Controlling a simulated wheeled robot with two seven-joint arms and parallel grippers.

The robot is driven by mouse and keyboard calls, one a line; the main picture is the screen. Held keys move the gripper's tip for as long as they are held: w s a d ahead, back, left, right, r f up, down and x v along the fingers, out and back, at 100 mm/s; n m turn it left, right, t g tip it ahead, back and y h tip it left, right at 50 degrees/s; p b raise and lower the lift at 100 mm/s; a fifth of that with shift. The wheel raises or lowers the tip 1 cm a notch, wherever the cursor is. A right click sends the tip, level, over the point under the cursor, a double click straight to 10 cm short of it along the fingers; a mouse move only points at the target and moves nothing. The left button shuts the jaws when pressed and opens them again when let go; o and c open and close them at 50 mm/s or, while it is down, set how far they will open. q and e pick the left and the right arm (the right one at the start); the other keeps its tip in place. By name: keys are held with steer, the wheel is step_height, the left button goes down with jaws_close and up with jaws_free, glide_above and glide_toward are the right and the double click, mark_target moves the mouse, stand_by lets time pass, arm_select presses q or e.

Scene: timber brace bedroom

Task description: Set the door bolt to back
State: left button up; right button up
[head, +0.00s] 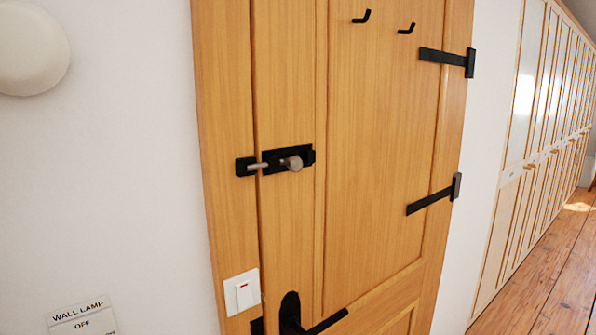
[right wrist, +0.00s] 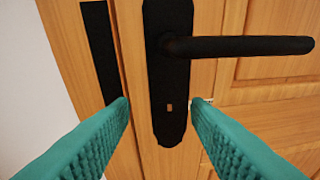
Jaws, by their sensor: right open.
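The door bolt (head: 287,160) is on the wooden door (head: 380,130) in the head view. It has a black plate, a metal rod and a round grey-brown knob (head: 292,163). The rod reaches left across the door's edge into the black keeper (head: 246,167) on the frame. My right gripper (right wrist: 160,102) shows in the right wrist view with two green ribbed fingers apart and nothing between them. It faces the door handle's black plate (right wrist: 169,85), below the bolt. The bolt is not in the right wrist view. My left gripper is in neither view.
A black lever handle (head: 325,322) sticks out low on the door, and also shows in the right wrist view (right wrist: 245,46). A white switch (head: 242,292) is on the frame. Two hooks (head: 362,17) and black hinges (head: 440,57) are on the door. A wall lamp (head: 30,48) is at upper left.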

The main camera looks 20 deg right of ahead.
mark_target(298, 168)
step_height(298, 168, up, 33)
steer(key=s+d+n+t+y, duration=0.15)
steer(key=t+y, duration=0.35)
steer(key=t, duration=0.5)
steer(key=p+x, duration=0.4)
steer(key=x, duration=0.5)
steer(key=shift+w+a+r, duration=0.1)
steer(key=shift+r, duration=0.35)
steer(key=shift+w+a+r, duration=0.2)
steer(key=shift+w+r, duration=0.2)
steer(key=shift+w, duration=0.1)
steer(key=shift+c, duration=0.3)
jaws_close()
